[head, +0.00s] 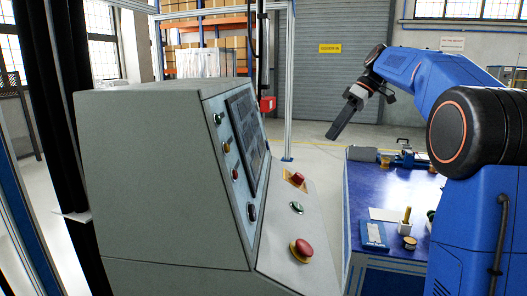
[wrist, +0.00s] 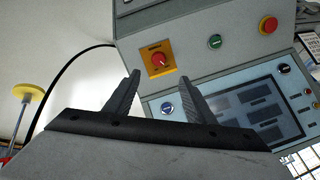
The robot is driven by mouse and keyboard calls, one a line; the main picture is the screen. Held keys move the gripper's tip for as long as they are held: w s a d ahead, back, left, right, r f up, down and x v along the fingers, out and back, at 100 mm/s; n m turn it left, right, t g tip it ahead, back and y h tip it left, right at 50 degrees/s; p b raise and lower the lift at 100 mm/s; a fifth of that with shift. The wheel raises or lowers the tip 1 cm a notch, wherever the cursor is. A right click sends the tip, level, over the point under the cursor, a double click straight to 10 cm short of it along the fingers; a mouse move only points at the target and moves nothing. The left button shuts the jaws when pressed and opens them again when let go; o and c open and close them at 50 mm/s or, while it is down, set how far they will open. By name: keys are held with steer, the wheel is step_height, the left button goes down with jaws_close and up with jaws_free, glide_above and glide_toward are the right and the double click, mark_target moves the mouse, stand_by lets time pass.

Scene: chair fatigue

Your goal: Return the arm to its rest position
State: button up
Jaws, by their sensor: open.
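My gripper (head: 341,121) hangs at the end of my blue arm, in the air between the control cabinet and the blue table. Its dark fingers point down and to the left in the head view. In the wrist view the two fingers of my gripper (wrist: 163,95) stand apart with nothing between them. Beyond the fingertips, the wrist view shows the cabinet's panel with a red rotary switch on a yellow plate (wrist: 158,60). The gripper looks apart from the panel.
The grey control cabinet (head: 150,180) fills the left, with red and green buttons on its sloped panel. The blue table (head: 390,188) at right bears a tool, a blue box and small parts. A roller shutter (head: 340,70) stands behind. Floor between cabinet and shutter is clear.

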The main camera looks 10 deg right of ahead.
steer(key=s+a+f+m+t+h, duration=0.1)
steer(key=s+f+m+h, duration=0.15)
steer(key=s+f, duration=0.55)
steer(key=s+a+f+m+t+h, duration=0.1)
steer(key=s+f+m, duration=0.2)
steer(key=s, duration=0.9)
steer(key=s+a+f+m+t+h, duration=0.1)
steer(key=s+a+f+m+h, duration=0.15)
steer(key=s+f, duration=0.6)
steer(key=s+d+f+m+t, duration=0.1)
steer(key=s+d+f+m, duration=0.1)
steer(key=s+f, duration=0.6)
steer(key=s, duration=0.3)
steer(key=shift+d+f+m+t, duration=0.15)
steer(key=shift+m+t, duration=0.15)
steer(key=shift+m, duration=0.1)
